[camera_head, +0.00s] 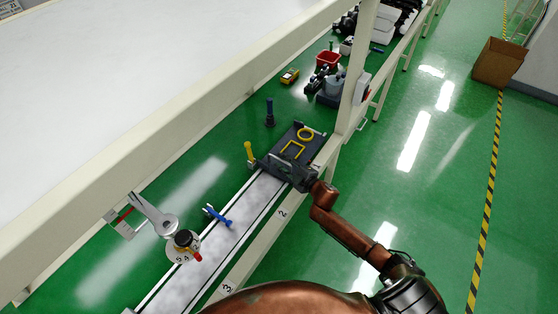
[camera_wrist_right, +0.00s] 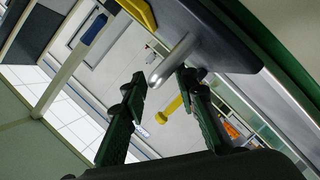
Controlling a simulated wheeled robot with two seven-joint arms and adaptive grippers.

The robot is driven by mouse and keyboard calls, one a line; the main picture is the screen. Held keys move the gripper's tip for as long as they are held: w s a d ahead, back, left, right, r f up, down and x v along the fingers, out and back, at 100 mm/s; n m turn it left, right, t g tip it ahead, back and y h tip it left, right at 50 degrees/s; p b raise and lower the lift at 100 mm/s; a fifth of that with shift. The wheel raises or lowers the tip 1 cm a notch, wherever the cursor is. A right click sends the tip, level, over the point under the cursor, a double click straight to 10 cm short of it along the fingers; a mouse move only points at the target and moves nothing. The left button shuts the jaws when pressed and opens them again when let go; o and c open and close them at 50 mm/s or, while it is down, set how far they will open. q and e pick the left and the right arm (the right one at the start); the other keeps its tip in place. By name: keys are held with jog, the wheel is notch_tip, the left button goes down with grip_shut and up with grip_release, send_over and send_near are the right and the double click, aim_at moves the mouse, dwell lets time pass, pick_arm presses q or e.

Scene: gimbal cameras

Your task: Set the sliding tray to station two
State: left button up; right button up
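The sliding tray (camera_head: 316,144) is dark grey with yellow outlines on top. It sits at the far part of a pale rail (camera_head: 208,256) in the head view. The rail's front face carries a "2" (camera_head: 282,213) nearer than the tray and a "3" (camera_head: 227,288) nearer still. My right gripper (camera_head: 308,184) is at the tray's near right corner. In the right wrist view my right gripper (camera_wrist_right: 162,80) has its fingers apart, with a metal peg-like handle (camera_wrist_right: 172,60) between or just beyond the tips; contact is unclear. My left gripper is not in view.
A yellow post (camera_head: 249,152) stands left of the tray. A red bin (camera_head: 328,59) is farther back. A cream shelf post (camera_head: 357,70) rises near the tray.

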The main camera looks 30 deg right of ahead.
jog(key=shift+x, duration=0.8)
jog(key=shift+w, duration=0.1)
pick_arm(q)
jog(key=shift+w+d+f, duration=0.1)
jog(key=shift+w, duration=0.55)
pick_arm(e)
grip_shut()
